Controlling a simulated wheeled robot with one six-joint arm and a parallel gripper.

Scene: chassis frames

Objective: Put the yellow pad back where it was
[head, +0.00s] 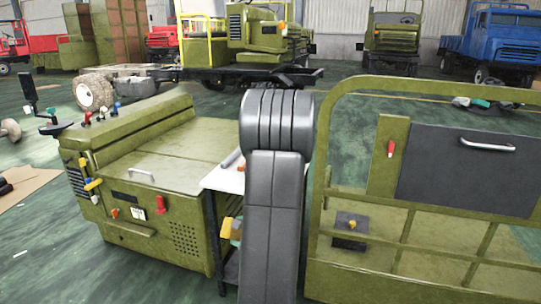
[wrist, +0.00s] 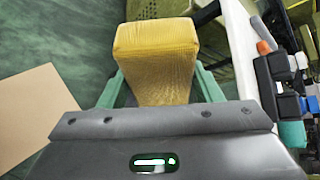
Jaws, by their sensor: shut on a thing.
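The yellow pad (wrist: 156,48) is a block with a ribbed or wrinkled face, seen at the top middle of the wrist view. My gripper (wrist: 160,88) is shut on it, with a teal finger on each side. The pad is held over the green floor, left of a white table edge. In the head view my grey arm hides most of the gripper. A small yellow piece (head: 226,228) beside teal shows just left of the arm and looks like the same pad.
The white table (wrist: 239,50) bears several small dark, blue and orange-tipped items (wrist: 275,80) on the right. A cardboard sheet (wrist: 35,115) lies on the floor. An olive machine cabinet (head: 160,200) stands left of my arm, and an olive frame with a dark panel (head: 470,165) stands right.

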